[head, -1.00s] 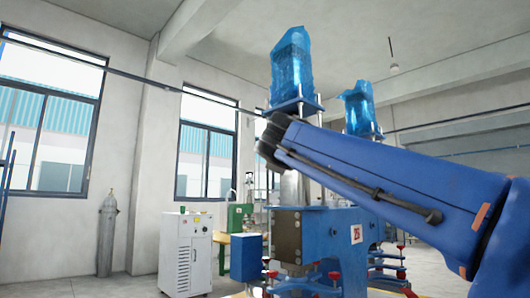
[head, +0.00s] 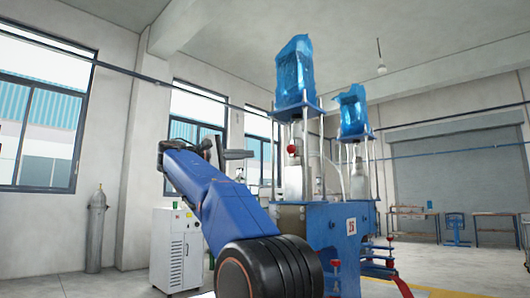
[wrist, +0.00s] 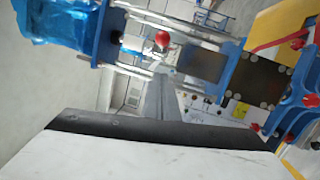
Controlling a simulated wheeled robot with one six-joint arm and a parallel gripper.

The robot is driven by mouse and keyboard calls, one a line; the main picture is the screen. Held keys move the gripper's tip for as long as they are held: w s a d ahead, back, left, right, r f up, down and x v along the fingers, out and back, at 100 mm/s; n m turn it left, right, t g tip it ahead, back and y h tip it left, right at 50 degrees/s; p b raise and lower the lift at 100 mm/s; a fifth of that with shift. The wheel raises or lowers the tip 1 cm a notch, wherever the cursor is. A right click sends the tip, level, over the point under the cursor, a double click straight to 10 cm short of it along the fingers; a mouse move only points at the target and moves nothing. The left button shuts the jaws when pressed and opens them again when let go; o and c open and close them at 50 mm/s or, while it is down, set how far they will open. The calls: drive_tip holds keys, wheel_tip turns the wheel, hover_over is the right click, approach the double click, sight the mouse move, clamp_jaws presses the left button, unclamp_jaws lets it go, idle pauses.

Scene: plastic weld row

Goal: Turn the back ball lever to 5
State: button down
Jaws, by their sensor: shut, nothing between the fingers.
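A red ball knob (head: 291,149) sits on the column of the nearer blue press in the head view. A red ball (wrist: 162,37) also shows in the wrist view, just beyond my gripper (wrist: 160,82), whose grey fingers are shut and empty and apart from it. In the head view my gripper (head: 248,154) is left of the knob, at the end of my raised blue arm. I cannot tell from these views whether this ball is the back lever. No scale or number 5 is readable beside it.
The nearer press (head: 310,225) and a second press (head: 352,120) behind it have blue-covered tops and thin vertical rods. Red-knobbed clamps (head: 390,240) stand low at right. A white cabinet (head: 175,250) and grey cylinder (head: 96,230) stand left.

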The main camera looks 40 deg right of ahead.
drive_tip(key=g, duration=0.1)
approach(295, 151)
drive_tip(key=w+d+r, duration=0.1)
drive_tip(key=w+d, duration=0.3)
drive_tip(key=shift+s+d+r, duration=0.1)
drive_tip(key=shift+s+d, duration=0.3)
drive_tip(key=shift+s, duration=0.15)
